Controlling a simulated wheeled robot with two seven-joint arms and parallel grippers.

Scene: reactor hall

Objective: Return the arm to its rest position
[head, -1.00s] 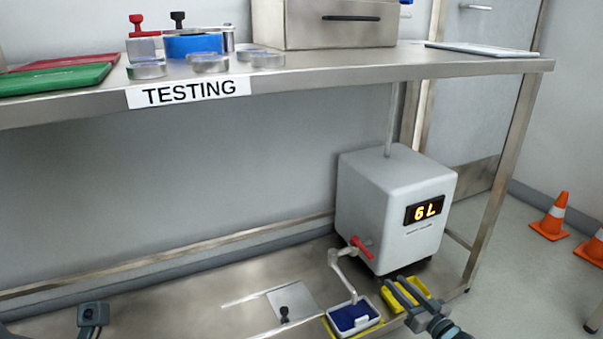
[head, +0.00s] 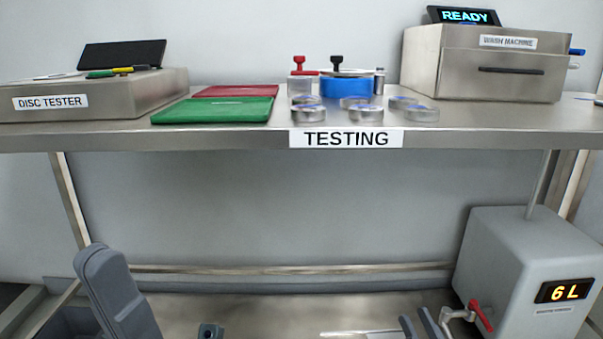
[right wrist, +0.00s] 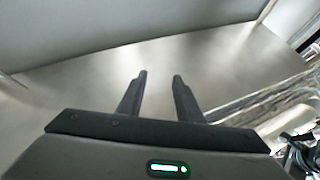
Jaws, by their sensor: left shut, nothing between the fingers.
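My left gripper (head: 210,331) shows at the bottom edge of the head view, left of the middle; only its small dark tip is in frame, and it is shut and empty. My right gripper (head: 418,324) shows at the bottom edge, left of the dispenser's red tap, with two grey fingers apart. In the right wrist view the right gripper (right wrist: 159,78) has its fingers spread over a blurred metal surface, with nothing between them. A grey link of my own arm (head: 115,290) rises at the lower left of the head view.
The grey dispenser (head: 530,262) reading 6 L, with a red tap (head: 480,315), stands on the lower shelf at right. The upper bench (head: 220,136) holds a disc tester (head: 130,94), green folder-like item (head: 215,110), several round discs, a blue container (head: 346,87) and the wash machine (head: 487,65).

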